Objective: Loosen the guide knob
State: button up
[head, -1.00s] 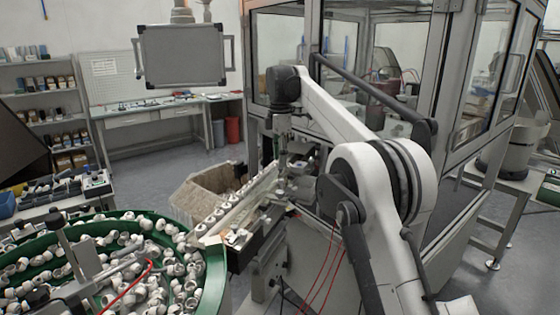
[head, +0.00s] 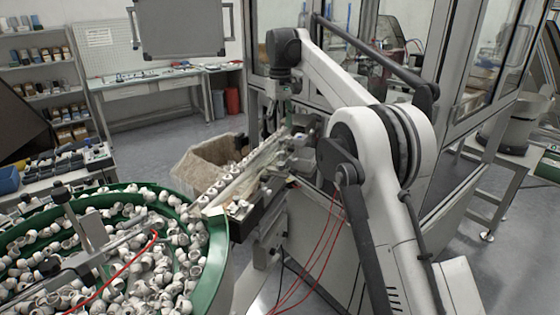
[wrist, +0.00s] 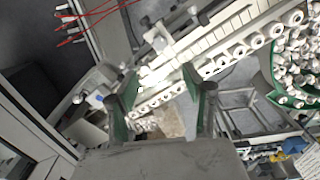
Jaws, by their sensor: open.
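My gripper (wrist: 163,80) is open in the wrist view, with its two green-padded fingers apart and nothing held between them. Below them is the feed track (wrist: 222,55), with a row of white caps along it. Small clamps and brackets (wrist: 170,38) stand along the track, with dark round ends among them. I cannot tell for sure which part is the guide knob. In the head view the track (head: 243,182) runs from the bowl toward the machine. My gripper is small and partly blurred there, above the track's far end.
A green-rimmed bowl (head: 222,265) full of white caps stands at the left end of the track. A carton (head: 190,160) is behind the track. The glazed machine enclosure (head: 455,100) is close on the right. Red cables (head: 318,240) hang below my arm.

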aim_at(280, 163)
notch_tip(280, 163, down, 14)
jog(key=shift+r+p, duration=0.1)
jog(key=shift+p, duration=0.55)
grip_shut()
jog(key=shift+b, duration=0.3)
jog(key=shift+n, duration=0.6)
grip_release()
